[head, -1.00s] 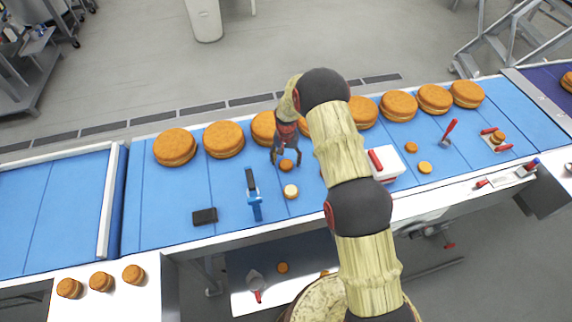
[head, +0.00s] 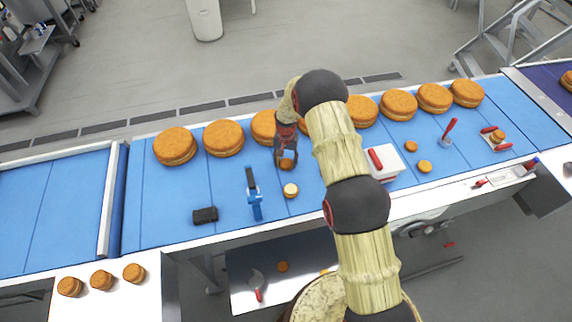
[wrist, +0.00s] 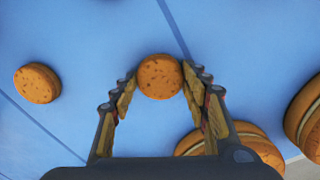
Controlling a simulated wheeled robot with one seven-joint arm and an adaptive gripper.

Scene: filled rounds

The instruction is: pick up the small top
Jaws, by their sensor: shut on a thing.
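The small top (wrist: 160,76), a round brown speckled disc, sits between the fingertips of my gripper (wrist: 158,80) in the wrist view. The gripper is shut on it, with one finger on each side. In the head view my gripper (head: 286,158) is over the blue belt, and the small top (head: 287,164) shows at its tips, partly covered by the fingers. Whether it touches the belt is hard to tell. A small round with a pale upper face (head: 291,190) lies just in front of it.
Large filled rounds (head: 224,139) line the belt's back edge, close behind my gripper. Another small brown round (wrist: 37,83) lies left in the wrist view. A blue-handled tool (head: 253,195), a black block (head: 205,215) and a white box with a red handle (head: 386,163) stand nearby.

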